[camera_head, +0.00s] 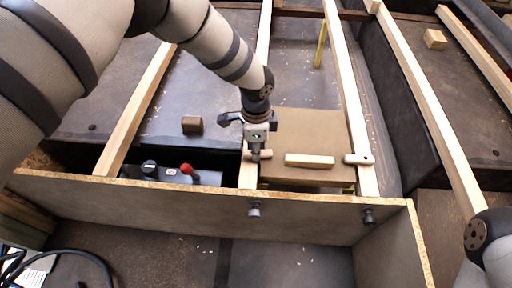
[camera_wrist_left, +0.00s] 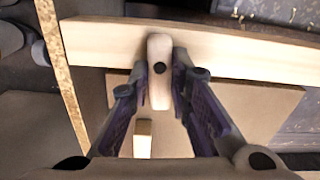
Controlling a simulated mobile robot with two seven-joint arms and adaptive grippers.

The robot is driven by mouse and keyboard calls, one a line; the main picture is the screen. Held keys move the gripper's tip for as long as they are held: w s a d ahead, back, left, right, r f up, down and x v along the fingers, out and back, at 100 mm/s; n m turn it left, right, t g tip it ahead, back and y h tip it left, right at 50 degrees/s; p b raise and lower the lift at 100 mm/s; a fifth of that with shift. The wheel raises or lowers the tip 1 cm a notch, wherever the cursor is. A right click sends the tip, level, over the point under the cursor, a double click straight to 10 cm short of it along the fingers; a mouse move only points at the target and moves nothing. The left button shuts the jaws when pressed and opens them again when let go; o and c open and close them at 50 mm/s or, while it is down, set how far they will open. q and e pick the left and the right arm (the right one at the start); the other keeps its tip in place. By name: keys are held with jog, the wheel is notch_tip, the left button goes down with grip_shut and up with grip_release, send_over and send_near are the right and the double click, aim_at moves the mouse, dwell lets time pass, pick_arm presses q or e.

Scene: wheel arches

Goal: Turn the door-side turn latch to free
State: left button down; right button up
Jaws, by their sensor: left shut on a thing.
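My left gripper (camera_head: 257,150) points down at the left rail and is shut on a pale wooden turn latch (camera_head: 264,155). In the left wrist view the latch (camera_wrist_left: 160,62) stands between the fingers (camera_wrist_left: 170,105), with a dark pivot at its middle. It lies across the rail (camera_wrist_left: 225,50) and reaches over the edge of the brown panel (camera_wrist_left: 255,110). A second turn latch (camera_head: 357,159) lies on the right rail and reaches over the panel (camera_head: 310,130). I cannot tell which latch is door-side. My right gripper is out of view.
A wooden grip bar (camera_head: 309,160) lies on the panel between the latches.

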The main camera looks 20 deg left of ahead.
pick_arm(q)
jog(key=n+p, duration=0.1)
jog(key=n, duration=0.3)
jog(key=shift+w+a, duration=0.1)
jog(key=shift+w, duration=0.05)
jog(key=n, duration=0.4)
jog(key=shift+w+a+n+p, duration=0.1)
jog(key=shift+n+p, duration=0.3)
jog(key=n, duration=0.4)
jog(key=shift+a, duration=0.15)
jog(key=shift+a+n, duration=0.1)
jog(key=shift+n, duration=2)
jog(key=c, duration=1.5)
grip_release()
jog(key=shift+p, duration=0.3)
